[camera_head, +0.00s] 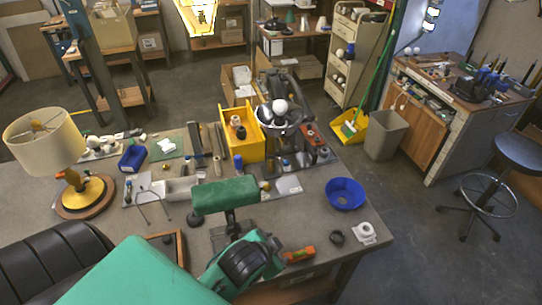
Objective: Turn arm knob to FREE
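A dark, bowl-shaped piece with a white rim (278,122) stands at the back right of the workbench. A white ball like a bulb (280,106) sits in it. Black arm-like parts (295,90) rise behind it. I cannot make out a knob or any FREE marking at this size. A table lamp with a cream shade (44,140) and a yellow base (84,194) stands upright at the left of the bench. I cannot pick out either of my grippers in this view.
A yellow bin (238,147), a blue bowl (345,193), a white fitting (365,233) and a green padded piece (224,194) on a dark post occupy the bench.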

